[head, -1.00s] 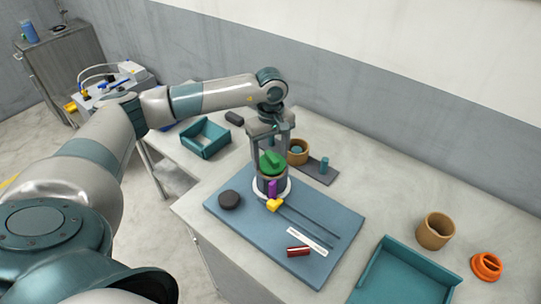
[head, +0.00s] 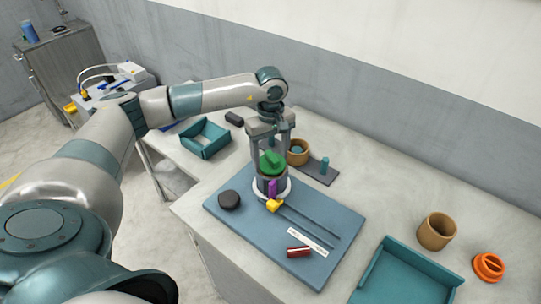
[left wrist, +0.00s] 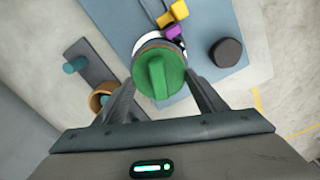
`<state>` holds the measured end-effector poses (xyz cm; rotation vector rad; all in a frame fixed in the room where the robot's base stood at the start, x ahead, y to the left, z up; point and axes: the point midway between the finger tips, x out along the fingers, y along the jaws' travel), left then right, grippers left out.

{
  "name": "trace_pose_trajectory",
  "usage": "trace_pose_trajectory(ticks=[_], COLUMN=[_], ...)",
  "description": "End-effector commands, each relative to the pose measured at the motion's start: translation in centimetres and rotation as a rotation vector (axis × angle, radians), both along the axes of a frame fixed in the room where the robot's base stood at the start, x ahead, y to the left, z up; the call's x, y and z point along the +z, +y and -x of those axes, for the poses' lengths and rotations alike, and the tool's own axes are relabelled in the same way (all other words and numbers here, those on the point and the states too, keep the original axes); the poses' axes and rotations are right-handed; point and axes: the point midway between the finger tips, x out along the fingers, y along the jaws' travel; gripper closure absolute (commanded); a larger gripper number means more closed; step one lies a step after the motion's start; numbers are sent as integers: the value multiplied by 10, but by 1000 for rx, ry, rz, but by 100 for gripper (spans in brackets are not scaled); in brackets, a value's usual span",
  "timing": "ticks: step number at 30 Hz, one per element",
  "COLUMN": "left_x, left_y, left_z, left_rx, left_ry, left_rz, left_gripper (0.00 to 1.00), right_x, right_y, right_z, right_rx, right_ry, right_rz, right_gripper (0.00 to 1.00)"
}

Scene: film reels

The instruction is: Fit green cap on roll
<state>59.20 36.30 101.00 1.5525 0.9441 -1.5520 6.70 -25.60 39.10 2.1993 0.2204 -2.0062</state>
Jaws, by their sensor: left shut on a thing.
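The green cap (head: 272,161) is a round disc with a raised bar across its top. My left gripper (head: 271,163) points down from above, shut on the green cap, with one finger on each side. In the left wrist view the cap (left wrist: 160,75) lies between the fingers and hides most of the roll. I cannot tell whether the cap is fully seated. My right gripper is not in view.
A purple piece (head: 272,188) and a yellow block (head: 273,205) sit by the roll's front. A dark puck (head: 229,200) and a red piece (head: 299,252) lie on the mat. A tan ring (head: 298,152) stands close behind the gripper. A teal tray (head: 405,262) is at right.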

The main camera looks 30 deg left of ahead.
Motion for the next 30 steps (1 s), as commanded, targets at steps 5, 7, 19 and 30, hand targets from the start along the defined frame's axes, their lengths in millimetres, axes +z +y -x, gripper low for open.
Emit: trace_pose_trajectory(ticks=[5,7,19,30], left_x=[-3,-4,-8,-4], left_y=[0,0,0,0], left_z=[0,0,0,0], left_rx=[0,0,0,0], left_ry=[0,0,0,-1], left_rz=[0,0,0,0], left_gripper=[58,58,28,28], right_x=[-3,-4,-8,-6], right_y=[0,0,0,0], right_z=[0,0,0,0], right_rx=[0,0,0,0], right_ry=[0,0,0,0], right_rz=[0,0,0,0], right_gripper=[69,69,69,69])
